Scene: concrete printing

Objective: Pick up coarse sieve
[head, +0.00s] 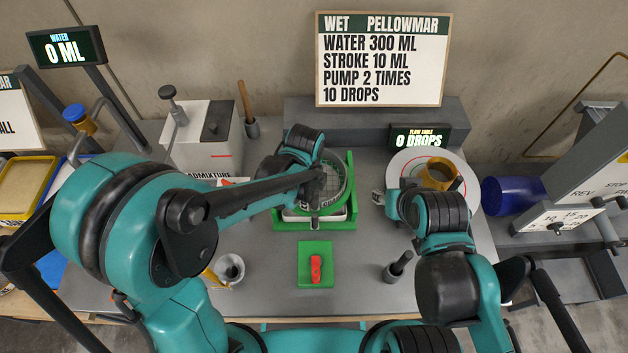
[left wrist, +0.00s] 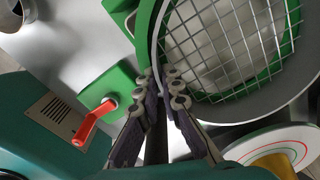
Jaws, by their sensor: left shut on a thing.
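The coarse sieve (head: 345,190) is a round green-rimmed ring with a wide wire mesh, in the middle of the bench. In the left wrist view its mesh (left wrist: 225,40) fills the upper right. My left gripper (head: 322,178) is at the sieve, partly hiding it.
A green block with a red handle (head: 316,268) lies in front of the stand. A small cup (head: 230,268) and a dark mortar (head: 394,270) stand at the front. The admixture box (head: 200,145) stands back left.

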